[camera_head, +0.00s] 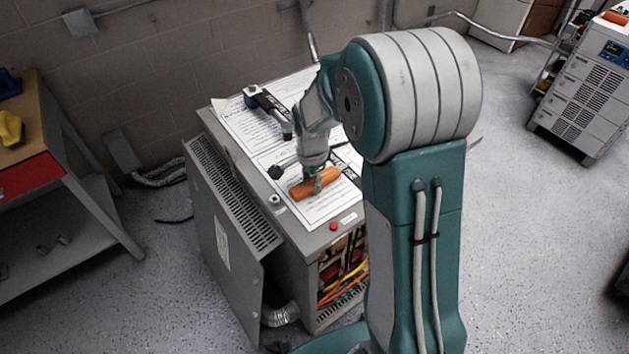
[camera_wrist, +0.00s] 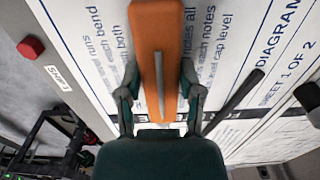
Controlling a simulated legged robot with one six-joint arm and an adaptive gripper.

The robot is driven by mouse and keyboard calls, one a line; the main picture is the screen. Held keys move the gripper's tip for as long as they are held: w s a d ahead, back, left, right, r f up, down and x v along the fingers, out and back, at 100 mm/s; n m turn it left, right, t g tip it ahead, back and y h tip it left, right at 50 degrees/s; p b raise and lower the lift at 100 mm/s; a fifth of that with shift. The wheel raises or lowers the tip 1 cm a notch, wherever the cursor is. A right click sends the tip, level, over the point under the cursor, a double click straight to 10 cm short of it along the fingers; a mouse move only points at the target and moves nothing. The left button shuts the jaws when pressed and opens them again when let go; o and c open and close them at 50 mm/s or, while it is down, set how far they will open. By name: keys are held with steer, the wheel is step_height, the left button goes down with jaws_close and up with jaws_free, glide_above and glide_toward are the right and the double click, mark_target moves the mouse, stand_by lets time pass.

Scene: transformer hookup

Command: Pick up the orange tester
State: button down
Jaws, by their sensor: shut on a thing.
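The orange tester (camera_head: 309,187) lies over the printed sheets on top of the grey transformer cabinet (camera_head: 297,236). In the wrist view the orange tester (camera_wrist: 153,40) runs up and down the picture, with a thin grey strip along its middle. My gripper (camera_head: 318,182) reaches down onto it from above. In the wrist view my gripper (camera_wrist: 160,92) has one finger on each side of the tester, shut on it. I cannot tell whether the tester touches the sheet.
A dark tool with a blue end (camera_head: 268,108) lies behind on the sheets, and a dark knobbed tool (camera_head: 280,170) lies left of the gripper. A red button (camera_head: 333,226) sits at the cabinet's front edge. The cabinet door (camera_head: 222,235) hangs open. A workbench (camera_head: 40,175) stands left.

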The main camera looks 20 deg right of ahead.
steer(key=shift+r, duration=0.5)
step_height(320, 180, up, 3)
steer(key=shift+s+d+f, duration=0.15)
steer(key=s+d+r, duration=0.7)
steer(key=s+r, duration=0.2)
steer(key=s, duration=0.2)
steer(key=shift+s+r, duration=0.15)
steer(key=shift+s, duration=0.2)
steer(key=shift+d, duration=0.1)
